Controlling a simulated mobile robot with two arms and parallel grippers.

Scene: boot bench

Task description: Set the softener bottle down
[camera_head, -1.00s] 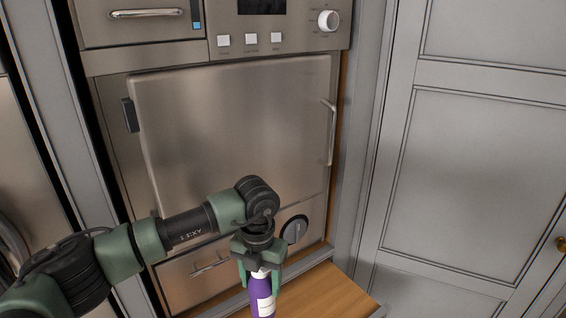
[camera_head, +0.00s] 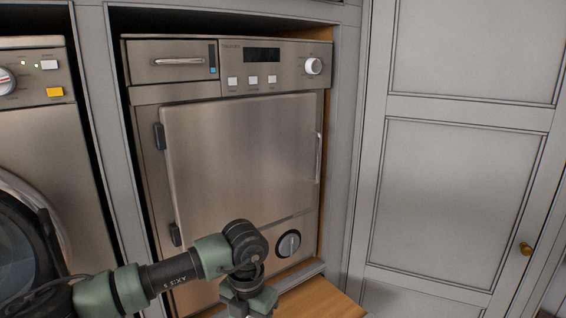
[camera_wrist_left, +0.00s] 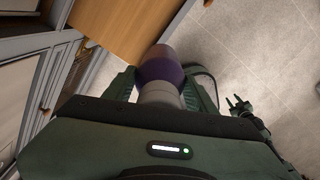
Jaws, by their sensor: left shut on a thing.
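My left gripper (camera_head: 248,300) is at the bottom edge of the head view, in front of the lower part of the steel machine. In the left wrist view its fingers (camera_wrist_left: 164,90) are shut on the softener bottle (camera_wrist_left: 160,72), which is purple with a pale cap end towards my wrist. The bottle's far end overlaps the edge of the wooden surface (camera_wrist_left: 120,25). I cannot tell whether it touches the wood. The head view does not show the bottle. My right gripper (camera_wrist_left: 240,104) shows small in the left wrist view, with its fingers apart and nothing visible between them.
The wooden surface (camera_head: 315,298) shows bare at the bottom of the head view. A closed steel machine (camera_head: 240,150) stands behind it. A washing machine (camera_head: 45,140) is at the left, a grey panelled door (camera_head: 450,190) at the right. Tiled floor (camera_wrist_left: 245,45) lies beside the wood.

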